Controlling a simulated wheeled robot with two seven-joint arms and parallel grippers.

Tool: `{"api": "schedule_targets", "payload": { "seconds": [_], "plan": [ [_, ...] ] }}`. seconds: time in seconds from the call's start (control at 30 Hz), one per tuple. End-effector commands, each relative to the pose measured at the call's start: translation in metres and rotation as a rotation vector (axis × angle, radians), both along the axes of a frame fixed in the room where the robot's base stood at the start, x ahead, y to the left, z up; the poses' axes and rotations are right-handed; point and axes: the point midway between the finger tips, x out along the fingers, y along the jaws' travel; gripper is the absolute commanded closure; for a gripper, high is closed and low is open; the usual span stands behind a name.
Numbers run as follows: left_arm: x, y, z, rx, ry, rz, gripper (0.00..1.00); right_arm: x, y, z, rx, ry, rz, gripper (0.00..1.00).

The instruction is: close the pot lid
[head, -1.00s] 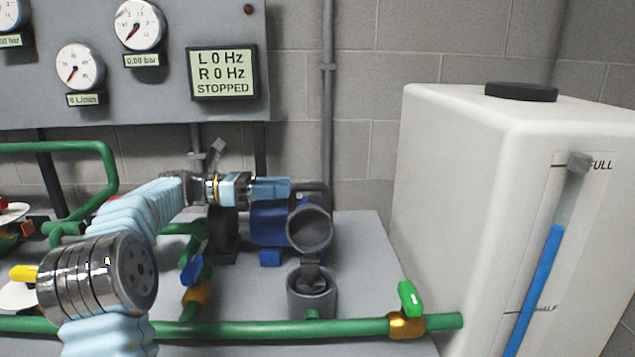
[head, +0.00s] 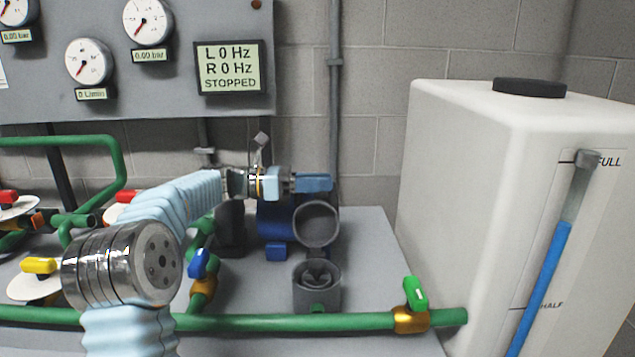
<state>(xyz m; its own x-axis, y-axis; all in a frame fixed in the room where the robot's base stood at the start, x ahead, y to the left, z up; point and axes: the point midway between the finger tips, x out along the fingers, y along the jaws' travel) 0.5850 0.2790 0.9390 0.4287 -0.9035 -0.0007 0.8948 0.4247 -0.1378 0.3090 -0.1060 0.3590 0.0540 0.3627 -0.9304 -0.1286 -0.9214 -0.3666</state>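The pot (head: 317,292) is a grey open-topped cylinder on the grey bench, behind the green front pipe. Its lid (head: 317,224) appears as a round grey disc with a raised rim, standing up above the back of the pot, so the pot is open. Something dark shows inside the pot; the hinge is not clear. My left gripper (head: 315,183), with light blue fingers, reaches in from the left just above the lid's top edge. I cannot tell whether it touches the lid or whether its fingers are apart. My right gripper is not in view.
A blue pump (head: 275,222) sits behind and left of the lid. A green pipe (head: 290,323) with a green-handled valve (head: 414,294) crosses the front. A large white tank (head: 460,170) stands at the right. A display panel (head: 228,68) reads STOPPED.

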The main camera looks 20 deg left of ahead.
Motion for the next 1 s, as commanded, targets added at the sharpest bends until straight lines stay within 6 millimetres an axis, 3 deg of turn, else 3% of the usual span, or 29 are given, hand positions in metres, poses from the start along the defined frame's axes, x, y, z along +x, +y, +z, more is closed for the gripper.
{"api": "schedule_targets", "payload": {
  "seconds": [0.07, 0.67, 1.0],
  "plan": [
    [0.001, 0.001, 0.0, 0.0, -0.001, 0.005, 1.0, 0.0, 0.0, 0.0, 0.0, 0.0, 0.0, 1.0],
    [-0.004, 0.0, 0.003, 0.015, -0.036, 0.006, 1.0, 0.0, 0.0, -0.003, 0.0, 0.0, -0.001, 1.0],
    [-0.019, -0.008, 0.007, 0.068, -0.147, 0.006, 1.0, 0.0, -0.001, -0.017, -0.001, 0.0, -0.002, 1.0]
  ]
}}
